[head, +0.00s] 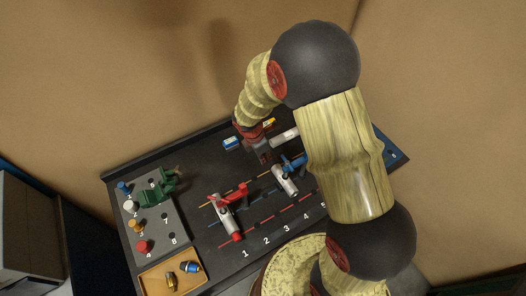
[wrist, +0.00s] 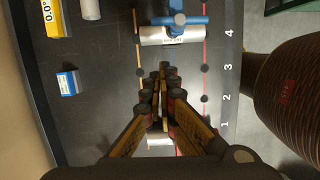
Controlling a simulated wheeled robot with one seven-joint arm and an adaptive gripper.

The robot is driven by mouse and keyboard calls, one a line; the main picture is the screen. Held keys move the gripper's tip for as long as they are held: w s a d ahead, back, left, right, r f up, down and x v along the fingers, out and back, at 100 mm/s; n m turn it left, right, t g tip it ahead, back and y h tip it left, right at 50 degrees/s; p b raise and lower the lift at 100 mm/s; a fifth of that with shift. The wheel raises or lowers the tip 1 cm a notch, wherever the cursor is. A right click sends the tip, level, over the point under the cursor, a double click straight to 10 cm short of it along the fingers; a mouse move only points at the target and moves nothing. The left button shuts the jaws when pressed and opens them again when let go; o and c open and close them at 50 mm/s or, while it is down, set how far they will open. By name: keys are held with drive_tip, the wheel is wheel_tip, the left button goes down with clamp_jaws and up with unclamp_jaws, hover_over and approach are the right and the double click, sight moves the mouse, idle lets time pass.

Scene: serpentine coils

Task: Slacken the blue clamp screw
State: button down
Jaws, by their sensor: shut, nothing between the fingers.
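The blue clamp (head: 294,163) sits on a pale cylinder (head: 286,183) on the dark board. In the wrist view its blue T-shaped part (wrist: 180,20) lies across the pale cylinder (wrist: 172,36) at the top. Which blue part is the screw I cannot tell for certain. My gripper (head: 263,154) is low over the board, left of the blue clamp and apart from it in the picture. In the wrist view the fingers of my gripper (wrist: 164,72) meet just below the pale cylinder and hold nothing. I cannot tell whether the fingertips touch the cylinder.
A red clamp (head: 233,194) on a grey cylinder stands left of the blue one. A blue-and-white box (head: 231,143), a yellow gauge (head: 268,123) and a white cylinder (head: 285,137) lie behind. A numbered peg block (head: 178,218) and tan tray (head: 157,279) are at left.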

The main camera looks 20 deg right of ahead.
sight(287, 164)
drive_tip(key=shift+w+d+f+p, duration=0.2)
drive_tip(key=shift+d+f+p, duration=0.05)
drive_tip(key=shift+d+f, duration=0.8)
drive_tip(key=shift+w+d+f+p, duration=0.25)
drive_tip(key=shift+d+f, duration=0.55)
drive_tip(key=shift+d, duration=0.4)
drive_tip(key=shift+s, duration=0.1)
drive_tip(key=d+m, duration=0.1)
drive_tip(key=m, duration=0.1)
drive_tip(key=w+d+m+g, duration=0.1)
drive_tip(key=m, duration=0.1)
drive_tip(key=shift+w+b, duration=0.15)
drive_tip(key=shift+b, duration=0.25)
